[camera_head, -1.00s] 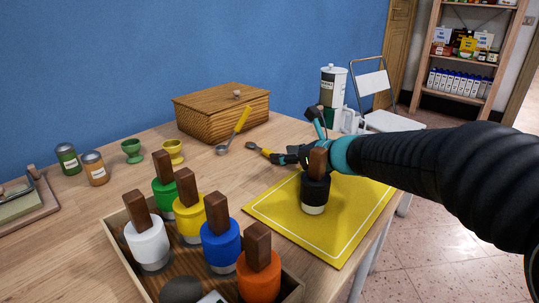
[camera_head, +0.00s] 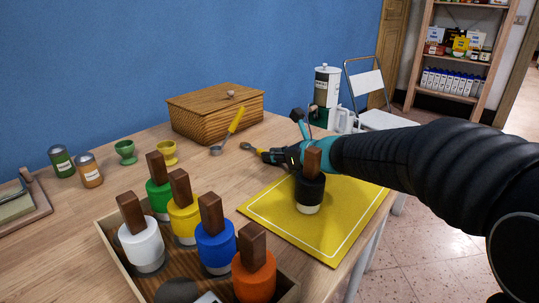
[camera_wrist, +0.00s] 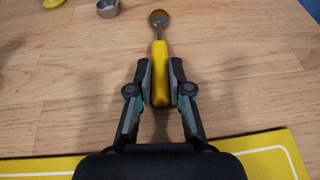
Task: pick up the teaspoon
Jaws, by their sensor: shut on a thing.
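The teaspoon has a yellow handle and a small metal bowl. In the head view the teaspoon (camera_head: 247,146) shows beyond my fingers, close to the tabletop. In the wrist view the teaspoon (camera_wrist: 158,48) points straight away from me, bowl at the far end. My gripper (camera_wrist: 161,68) is shut on its yellow handle, one finger on each side. In the head view my gripper (camera_head: 272,156) is partly hidden behind its own links and the black jar. I cannot tell whether the teaspoon touches the table.
A larger yellow-handled scoop (camera_head: 233,124) leans by the wooden box (camera_head: 213,117). A black jar (camera_head: 310,190) stands on the yellow mat (camera_head: 345,220). A tray (camera_head: 125,263) of coloured jars is at front left. Egg cups (camera_head: 168,153) stand left of the scoop.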

